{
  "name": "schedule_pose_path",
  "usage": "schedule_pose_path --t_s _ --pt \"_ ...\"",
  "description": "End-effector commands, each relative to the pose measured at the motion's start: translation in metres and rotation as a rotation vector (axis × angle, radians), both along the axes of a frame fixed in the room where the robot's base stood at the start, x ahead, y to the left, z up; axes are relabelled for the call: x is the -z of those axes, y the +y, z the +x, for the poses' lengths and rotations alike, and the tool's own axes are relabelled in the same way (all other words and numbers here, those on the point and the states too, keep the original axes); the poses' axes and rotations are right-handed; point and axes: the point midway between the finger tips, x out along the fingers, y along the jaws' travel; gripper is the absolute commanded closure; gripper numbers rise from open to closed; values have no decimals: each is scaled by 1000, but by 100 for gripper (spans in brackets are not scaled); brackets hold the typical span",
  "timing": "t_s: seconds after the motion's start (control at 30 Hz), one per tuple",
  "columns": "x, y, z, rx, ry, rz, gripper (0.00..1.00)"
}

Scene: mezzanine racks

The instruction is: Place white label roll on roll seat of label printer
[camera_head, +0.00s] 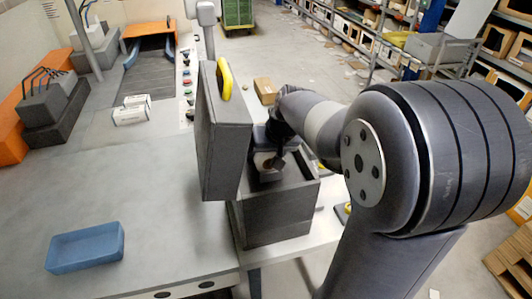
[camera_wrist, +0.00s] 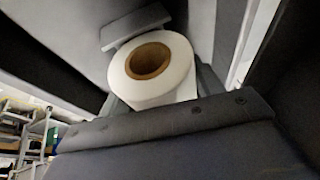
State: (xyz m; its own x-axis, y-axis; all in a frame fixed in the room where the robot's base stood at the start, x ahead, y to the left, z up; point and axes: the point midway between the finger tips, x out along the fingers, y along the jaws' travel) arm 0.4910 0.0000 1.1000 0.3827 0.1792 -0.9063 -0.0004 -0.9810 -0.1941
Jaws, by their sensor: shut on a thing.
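The label printer (camera_head: 277,215) is a dark grey box with its top open; its tall lid (camera_head: 222,140) stands upright on the left. My gripper (camera_head: 268,163) reaches down into the printer's opening from behind. It is shut on the white label roll (camera_wrist: 178,87), which has a brown cardboard core (camera_wrist: 148,61) facing the wrist camera. In the head view the roll is small and shadowed inside the opening. Grey parts lie close around the roll in the wrist view. The roll seat cannot be made out, nor whether the roll touches it.
The printer stands at the right edge of a grey worktable (camera_head: 150,190). A blue tray (camera_head: 87,262) lies at the front left and a small white box (camera_head: 131,112) farther back. A cardboard box (camera_head: 265,90) is behind the printer. The table's middle is clear.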

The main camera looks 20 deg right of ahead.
Motion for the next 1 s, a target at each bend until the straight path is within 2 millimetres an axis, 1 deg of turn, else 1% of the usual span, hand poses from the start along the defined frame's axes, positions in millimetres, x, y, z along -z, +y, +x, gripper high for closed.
schedule_pose_path --t_s 0.07,0.1,0.33,0.37,0.57,0.73,0.87,1.0 --pt "4 0 0 0 -1 0 67" --pt "3 0 0 0 0 0 36" --pt "3 0 0 0 0 0 17" --pt "3 0 0 0 0 0 16" --pt "2 0 0 0 0 0 16" --pt "-6 -1 -1 1 -3 0 16" --pt "-28 -6 -10 1 -7 -1 16" --pt "-56 -11 -22 2 -8 -1 16"
